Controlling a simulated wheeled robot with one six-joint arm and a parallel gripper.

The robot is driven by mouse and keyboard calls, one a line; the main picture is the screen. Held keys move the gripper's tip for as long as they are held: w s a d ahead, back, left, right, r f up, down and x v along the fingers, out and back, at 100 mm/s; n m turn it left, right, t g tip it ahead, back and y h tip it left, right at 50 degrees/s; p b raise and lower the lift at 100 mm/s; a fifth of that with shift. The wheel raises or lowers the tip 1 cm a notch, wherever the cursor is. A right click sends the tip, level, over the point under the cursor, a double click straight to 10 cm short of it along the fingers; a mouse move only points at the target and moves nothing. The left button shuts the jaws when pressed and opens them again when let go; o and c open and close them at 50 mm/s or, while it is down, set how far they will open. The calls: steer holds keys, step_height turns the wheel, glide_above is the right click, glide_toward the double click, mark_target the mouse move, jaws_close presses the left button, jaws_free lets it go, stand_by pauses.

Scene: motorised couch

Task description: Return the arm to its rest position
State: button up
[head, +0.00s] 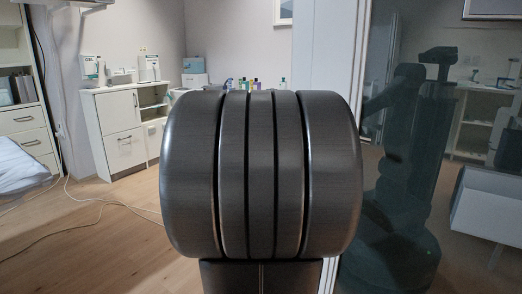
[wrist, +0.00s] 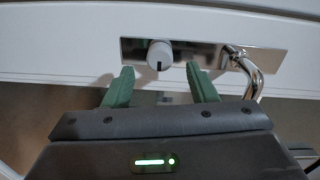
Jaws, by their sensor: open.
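My gripper (wrist: 160,82) shows in the wrist view with its two green fingers apart and nothing between them. The fingers point at a white door (wrist: 60,45) with a shiny metal plate (wrist: 190,52). A round grey knob (wrist: 160,54) on the plate lies just beyond the gap between the fingertips. A bent metal lever handle (wrist: 248,72) is to the right of the right finger. I cannot tell whether the fingers touch the door. In the head view a large dark rounded part of my own arm fills the middle, and my gripper is not visible there.
In the head view a white cabinet (head: 118,128) stands at the back left, and part of a white padded surface (head: 18,168) is at the left edge. Cables (head: 105,201) lie on the wooden floor. A glass panel (head: 385,240) at the right shows a dark robot-like shape.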

steer(key=p+v, duration=0.2)
steer(key=v, duration=0.7)
steer(key=w+d+n+p, duration=0.7)
steer(key=w+n, duration=0.4)
steer(key=n, duration=0.6)
steer(key=shift+d+f+n+h+p, duration=0.15)
steer(key=shift+f+n+h+p, duration=0.2)
steer(key=shift+p, duration=0.55)
